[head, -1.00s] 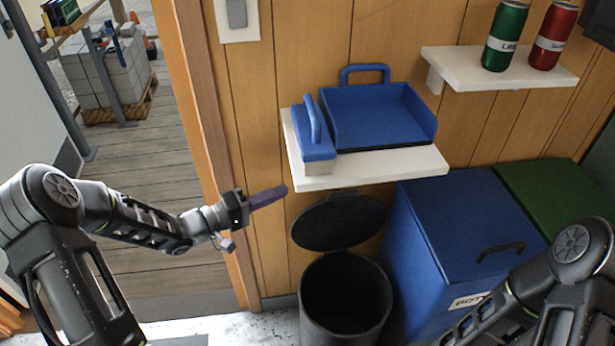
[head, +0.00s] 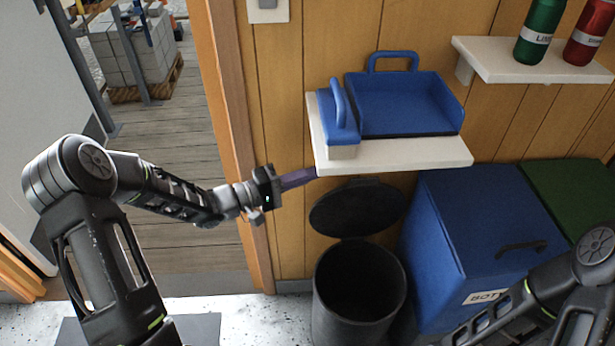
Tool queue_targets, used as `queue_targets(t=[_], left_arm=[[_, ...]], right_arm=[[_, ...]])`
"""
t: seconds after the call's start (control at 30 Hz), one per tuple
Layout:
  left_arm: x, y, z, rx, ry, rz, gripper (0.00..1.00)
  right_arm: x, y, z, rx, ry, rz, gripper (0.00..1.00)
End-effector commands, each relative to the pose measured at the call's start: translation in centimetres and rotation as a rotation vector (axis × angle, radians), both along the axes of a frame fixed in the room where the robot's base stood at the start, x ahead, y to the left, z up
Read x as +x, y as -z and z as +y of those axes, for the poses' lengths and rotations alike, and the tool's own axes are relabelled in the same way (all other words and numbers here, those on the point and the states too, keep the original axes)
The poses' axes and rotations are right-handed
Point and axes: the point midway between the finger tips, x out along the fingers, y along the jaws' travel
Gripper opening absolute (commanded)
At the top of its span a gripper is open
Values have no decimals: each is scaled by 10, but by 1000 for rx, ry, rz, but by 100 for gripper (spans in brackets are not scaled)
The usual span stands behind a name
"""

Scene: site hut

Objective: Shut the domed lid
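The domed lid (head: 357,207) is dark and round. It stands open, tilted up at the back of a black round bin (head: 359,300), against the wood wall. The bin's mouth is uncovered and its inside is dark. My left gripper (head: 302,178) is up and to the left of the lid, pointing right, with its tip by the left end of a white shelf in the picture. A narrow purple-grey piece forms its end; I cannot tell whether this is fingers alone or something held. My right gripper is out of view; only its arm shows at lower right.
The white shelf (head: 430,153) above the lid holds a blue dustpan (head: 405,105) and brush (head: 338,120). A blue box bin (head: 470,220) stands close to the right of the black bin, with a green one (head: 575,190) beyond. A door frame (head: 228,130) is at left.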

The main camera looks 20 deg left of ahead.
Motion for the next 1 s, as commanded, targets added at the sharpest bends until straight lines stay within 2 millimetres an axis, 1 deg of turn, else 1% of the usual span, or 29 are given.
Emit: queue_targets(t=[0.37, 0.5, 0.63, 0.8, 1.0], left_arm=[[49, -1, -56, -1, 2, -1, 0], [30, 0, -63, 1, -1, 2, 0], [18, 1, -69, 0, -1, 1, 0], [13, 1, -71, 1, -1, -1, 0], [13, 1, -71, 1, -1, -1, 0]], right_arm=[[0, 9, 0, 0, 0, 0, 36], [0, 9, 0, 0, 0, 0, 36], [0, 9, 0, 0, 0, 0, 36], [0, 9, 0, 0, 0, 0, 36], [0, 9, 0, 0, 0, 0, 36]])
